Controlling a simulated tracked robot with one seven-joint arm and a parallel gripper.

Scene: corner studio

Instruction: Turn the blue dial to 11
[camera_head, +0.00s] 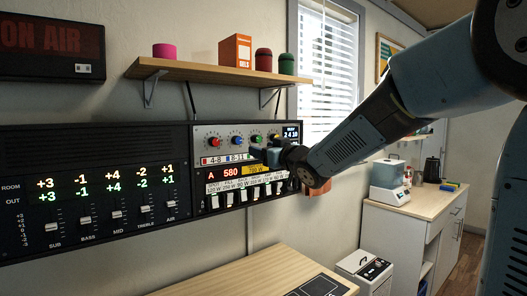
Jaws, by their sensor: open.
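The blue dial (237,140) is on the upper right module of the wall panel (206,132), between a red dial (213,142) and a green dial (256,138). The marks around it are too small to read. Labels below read 4-8 and 8-11 (237,157). My gripper (260,154) is in front of the same module, just right of and a little below the blue dial. It appears apart from that dial and holds nothing that I can see. It hides part of the panel below the green and yellow dials.
A shelf (210,72) with a box and jars overhangs the panel. A wooden tabletop (250,274) lies below.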

